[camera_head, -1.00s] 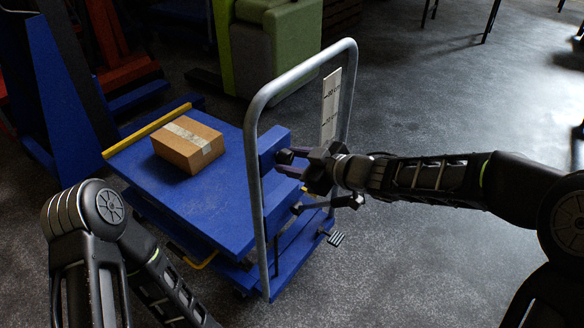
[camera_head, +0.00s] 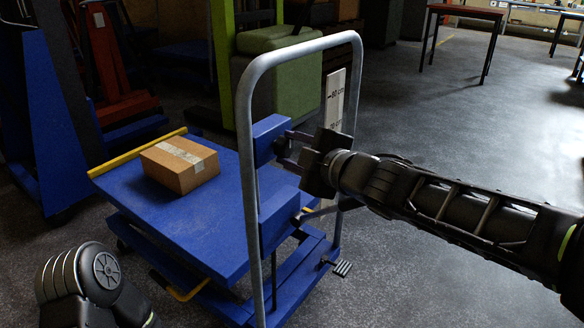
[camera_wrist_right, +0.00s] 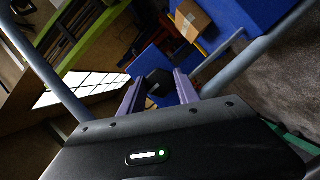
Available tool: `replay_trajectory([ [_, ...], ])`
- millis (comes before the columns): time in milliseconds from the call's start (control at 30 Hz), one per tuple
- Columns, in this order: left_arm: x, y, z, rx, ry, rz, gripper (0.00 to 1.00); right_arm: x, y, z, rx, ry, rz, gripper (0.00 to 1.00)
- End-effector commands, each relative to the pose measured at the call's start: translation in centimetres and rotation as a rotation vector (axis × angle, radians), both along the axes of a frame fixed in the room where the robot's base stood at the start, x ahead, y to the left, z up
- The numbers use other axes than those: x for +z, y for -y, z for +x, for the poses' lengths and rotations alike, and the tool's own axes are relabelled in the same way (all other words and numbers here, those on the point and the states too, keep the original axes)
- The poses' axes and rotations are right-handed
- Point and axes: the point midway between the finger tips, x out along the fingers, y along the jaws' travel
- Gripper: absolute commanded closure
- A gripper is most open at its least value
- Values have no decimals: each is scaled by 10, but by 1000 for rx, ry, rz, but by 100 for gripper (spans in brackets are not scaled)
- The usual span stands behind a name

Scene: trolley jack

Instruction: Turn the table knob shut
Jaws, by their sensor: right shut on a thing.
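The lift trolley has a blue table top (camera_head: 215,215) and a grey tubular push handle (camera_head: 246,150). A dark knob (camera_wrist_right: 155,82) shows in the right wrist view, between the two purple-grey fingers of my right gripper (camera_wrist_right: 158,90). In the head view the right gripper (camera_head: 285,149) reaches in from the right at the handle, with its fingers beside an upper blue block (camera_head: 268,139). It is shut on the knob, which is mostly hidden there by the gripper. Only part of my left arm shows at the lower left; its gripper is out of view.
A taped cardboard box (camera_head: 180,163) sits on the table top. A white height scale (camera_head: 336,98) stands at the handle's right side. A foot pedal (camera_head: 342,267) sticks out low. The floor to the right is open.

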Motion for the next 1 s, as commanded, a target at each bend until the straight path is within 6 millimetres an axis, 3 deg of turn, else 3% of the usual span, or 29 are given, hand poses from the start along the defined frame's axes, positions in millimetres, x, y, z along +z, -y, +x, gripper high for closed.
replay_trajectory([
  [500, -6, 0, 1, 0, 1, -2, 100, -1, 0, 0, 1, 21, -19, 100],
  [533, -6, 0, 1, 0, 1, -2, 100, -1, 0, 0, 1, 21, -19, 59],
  [767, -6, 0, 1, 0, 1, -2, 100, -1, 0, 0, 0, 20, -17, 40],
  [1000, -6, 0, 1, 0, 0, -2, 100, 0, 0, 0, 0, 21, -17, 40],
])
